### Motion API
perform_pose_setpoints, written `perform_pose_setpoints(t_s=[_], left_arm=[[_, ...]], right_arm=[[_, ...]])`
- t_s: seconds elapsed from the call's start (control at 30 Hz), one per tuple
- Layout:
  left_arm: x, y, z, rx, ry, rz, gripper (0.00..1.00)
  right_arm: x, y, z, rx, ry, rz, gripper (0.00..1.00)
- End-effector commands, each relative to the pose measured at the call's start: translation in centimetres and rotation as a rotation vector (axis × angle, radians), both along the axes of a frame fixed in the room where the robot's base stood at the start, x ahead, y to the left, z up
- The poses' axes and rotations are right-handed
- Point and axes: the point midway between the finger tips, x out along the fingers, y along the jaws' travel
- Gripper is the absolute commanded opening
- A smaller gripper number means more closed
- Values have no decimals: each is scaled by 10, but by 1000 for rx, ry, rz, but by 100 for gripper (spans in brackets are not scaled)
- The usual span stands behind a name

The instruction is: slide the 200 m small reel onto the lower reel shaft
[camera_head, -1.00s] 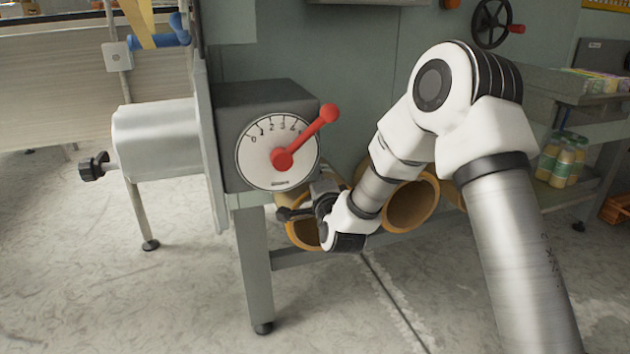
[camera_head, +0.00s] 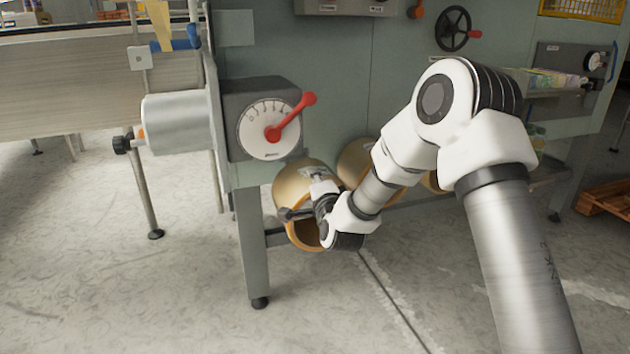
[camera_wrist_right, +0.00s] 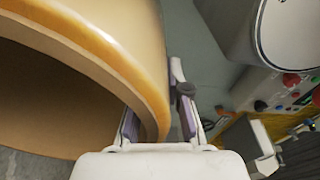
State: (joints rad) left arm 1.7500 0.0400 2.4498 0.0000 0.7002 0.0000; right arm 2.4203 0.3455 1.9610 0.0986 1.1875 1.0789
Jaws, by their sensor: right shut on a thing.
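A tan, hollow reel (camera_head: 293,185) with an orange rim is at the front of the machine, below the dial. My right gripper (camera_head: 300,213) is at its near edge, partly hidden by my own wrist. In the right wrist view the fingers (camera_wrist_right: 160,118) are shut on the wall of the reel (camera_wrist_right: 110,45), one on each side, and its open hollow shows at the left. No size label is readable. I cannot pick out the lower reel shaft for sure. My left gripper is not in view.
More tan, hollow things (camera_head: 357,156) are behind the held reel. A dial box (camera_head: 262,118) with a red lever is above it. A metal cylinder (camera_head: 178,122) with a black knob juts out left. A machine leg (camera_head: 252,250) stands close by. The floor in front is clear.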

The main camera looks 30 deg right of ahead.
Motion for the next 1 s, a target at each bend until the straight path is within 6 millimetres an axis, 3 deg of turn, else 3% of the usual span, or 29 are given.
perform_pose_setpoints(t_s=[0.37, 1.0], left_arm=[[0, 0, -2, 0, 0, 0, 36], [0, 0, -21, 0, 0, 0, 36]], right_arm=[[-1, -1, -1, -2, -5, 0, 0], [-21, -18, -30, -1, -6, -1, 0]])
